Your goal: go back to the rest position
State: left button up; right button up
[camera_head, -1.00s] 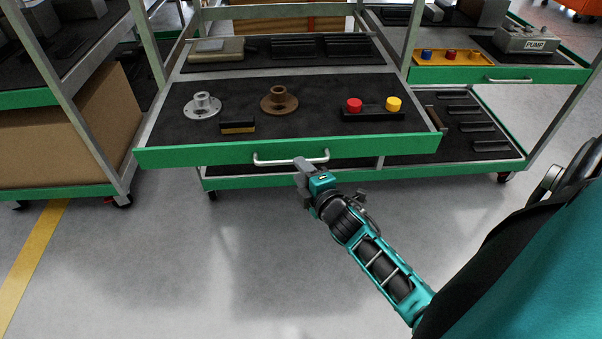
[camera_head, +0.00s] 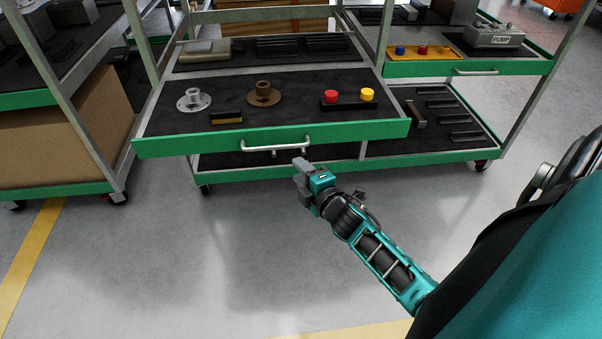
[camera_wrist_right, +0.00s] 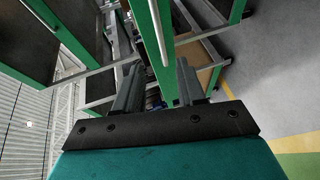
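My right gripper (camera_head: 303,172) is in front of the pulled-out drawer (camera_head: 270,138), just below and right of its handle (camera_head: 276,145) in the head view. A small gap of floor and lower shelf shows between them. In the right wrist view, the two fingers of this gripper (camera_wrist_right: 158,88) stand apart with nothing between them. Past the fingers is a green drawer front (camera_wrist_right: 148,40) with a pale handle (camera_wrist_right: 156,30). My left gripper is in neither view.
The drawer holds a grey flange (camera_head: 193,101), a brown flange (camera_head: 263,95), a small dark-and-tan block (camera_head: 226,117) and a holder with red (camera_head: 331,96) and yellow (camera_head: 367,94) buttons. A cardboard box (camera_head: 60,135) sits on the left rack. Floor before the cart is clear.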

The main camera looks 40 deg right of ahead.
pick_arm(q)
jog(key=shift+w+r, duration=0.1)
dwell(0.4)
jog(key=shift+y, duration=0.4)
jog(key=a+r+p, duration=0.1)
jog(key=p, duration=0.1)
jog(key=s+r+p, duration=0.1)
jog(key=p, duration=0.2)
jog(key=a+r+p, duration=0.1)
jog(key=p, duration=0.1)
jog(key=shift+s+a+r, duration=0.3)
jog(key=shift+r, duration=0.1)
pick_arm(e)
jog(key=s+a+r+m+g+y, duration=0.2)
jog(key=s+a+m+g+y, duration=0.2)
jog(key=s+a+m, duration=0.9)
jog(key=s+a+g, duration=0.1)
jog(key=s+a, duration=0.2)
jog(key=s, duration=0.1)
jog(key=shift+a, duration=0.25)
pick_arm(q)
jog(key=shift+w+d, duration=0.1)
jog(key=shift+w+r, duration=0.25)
